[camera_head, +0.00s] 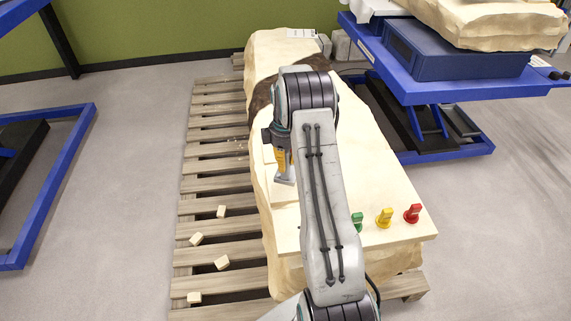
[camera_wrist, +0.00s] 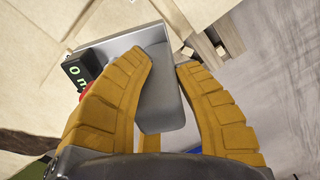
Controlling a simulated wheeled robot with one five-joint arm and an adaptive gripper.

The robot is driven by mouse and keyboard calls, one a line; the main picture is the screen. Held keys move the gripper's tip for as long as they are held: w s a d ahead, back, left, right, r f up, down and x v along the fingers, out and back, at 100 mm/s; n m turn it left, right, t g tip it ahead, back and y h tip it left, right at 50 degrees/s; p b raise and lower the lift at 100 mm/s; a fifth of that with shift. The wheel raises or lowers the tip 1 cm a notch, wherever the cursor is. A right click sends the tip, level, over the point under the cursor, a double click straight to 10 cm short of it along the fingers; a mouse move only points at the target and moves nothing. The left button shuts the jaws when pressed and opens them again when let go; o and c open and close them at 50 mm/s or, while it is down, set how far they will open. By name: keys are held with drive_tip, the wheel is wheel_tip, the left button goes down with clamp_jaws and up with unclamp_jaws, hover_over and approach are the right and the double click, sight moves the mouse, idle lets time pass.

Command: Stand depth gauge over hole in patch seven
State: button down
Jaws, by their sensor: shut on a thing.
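My gripper (camera_head: 281,160) is over the left side of the pale fossil block, shut on the depth gauge. In the wrist view its two yellow ribbed fingers (camera_wrist: 165,62) lie on either side of the gauge's grey metal body (camera_wrist: 163,108). A dark display (camera_wrist: 82,69) with green digits and a bit of red shows at the left finger. In the head view the gauge's grey foot (camera_head: 285,179) shows below the fingers, close to the block's top; I cannot tell whether it touches. No patch number or hole can be made out; my arm hides part of the block.
The pale block (camera_head: 385,170) lies on a wooden pallet (camera_head: 213,171). Green, yellow (camera_head: 384,217) and red (camera_head: 412,213) knobbed pieces stand at its near right. Several small pale chunks (camera_head: 221,263) lie on the pallet. A blue lift table (camera_head: 420,95) stands at right.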

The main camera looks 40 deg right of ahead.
sight(285, 178)
drive_tip(key=shift+d+f, duration=0.1)
drive_tip(key=shift+f+b, duration=2.15)
drive_tip(key=shift+f, duration=1)
drive_tip(key=shift+f+b, duration=0.4)
drive_tip(key=shift+f, duration=0.15)
